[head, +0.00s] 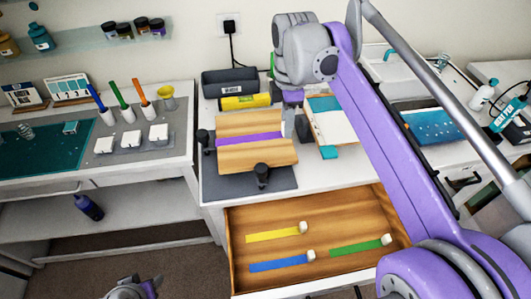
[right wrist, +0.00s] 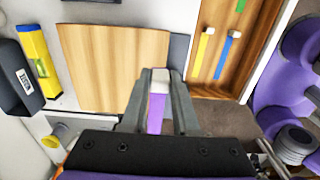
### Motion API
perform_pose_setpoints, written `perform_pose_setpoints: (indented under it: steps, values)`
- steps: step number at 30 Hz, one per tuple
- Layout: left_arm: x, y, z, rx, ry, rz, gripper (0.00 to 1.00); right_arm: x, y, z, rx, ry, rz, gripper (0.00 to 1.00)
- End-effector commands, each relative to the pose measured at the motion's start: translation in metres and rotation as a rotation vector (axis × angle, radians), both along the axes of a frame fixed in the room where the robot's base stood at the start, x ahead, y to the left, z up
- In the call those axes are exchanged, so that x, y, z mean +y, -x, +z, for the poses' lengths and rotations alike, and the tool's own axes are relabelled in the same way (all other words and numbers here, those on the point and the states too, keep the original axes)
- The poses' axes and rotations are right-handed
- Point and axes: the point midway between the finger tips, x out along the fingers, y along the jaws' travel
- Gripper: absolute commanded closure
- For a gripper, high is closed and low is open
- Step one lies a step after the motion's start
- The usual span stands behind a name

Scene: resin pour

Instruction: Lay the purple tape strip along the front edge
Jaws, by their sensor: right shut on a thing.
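The purple tape strip (head: 248,139) lies across the view of the wooden board (head: 256,157) and seems to be above it. My right gripper (head: 290,128) is shut on the strip's right end. In the right wrist view the strip (right wrist: 156,112) runs between the fingers, with its pale end tab (right wrist: 160,78) at the fingertips; the rest is hidden by the gripper. There the tab lines up near the front edge of the board (right wrist: 105,65). The gap to the board is hard to tell. My left gripper (head: 135,289) is mostly cut off at the bottom.
An open drawer (head: 245,218) in front holds a yellow strip (head: 272,235), a blue strip (head: 278,263) and a green strip (head: 355,247). Dark clamps (head: 262,175) stand around the board. A yellow level (head: 245,102) and a dark box (head: 230,82) are behind it.

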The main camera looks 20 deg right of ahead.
Motion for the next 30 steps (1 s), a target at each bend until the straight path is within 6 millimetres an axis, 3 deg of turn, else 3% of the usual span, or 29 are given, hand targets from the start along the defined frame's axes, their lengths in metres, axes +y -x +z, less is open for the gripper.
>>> perform_pose_setpoints:
  steps: [6, 18, 30]
  values:
    - [0.000, 0.001, -0.005, 0.002, 0.000, 0.000, 0.50, 0.000, 0.000, -0.041, 0.000, 0.000, 0.000, 1.00]
    - [0.000, 0.002, -0.010, 0.004, 0.000, 0.000, 0.50, 0.000, 0.000, -0.089, 0.000, 0.000, 0.000, 1.00]
    - [0.000, 0.002, -0.011, 0.004, 0.000, 0.000, 0.50, 0.000, 0.000, -0.098, 0.000, 0.000, 0.000, 1.00]
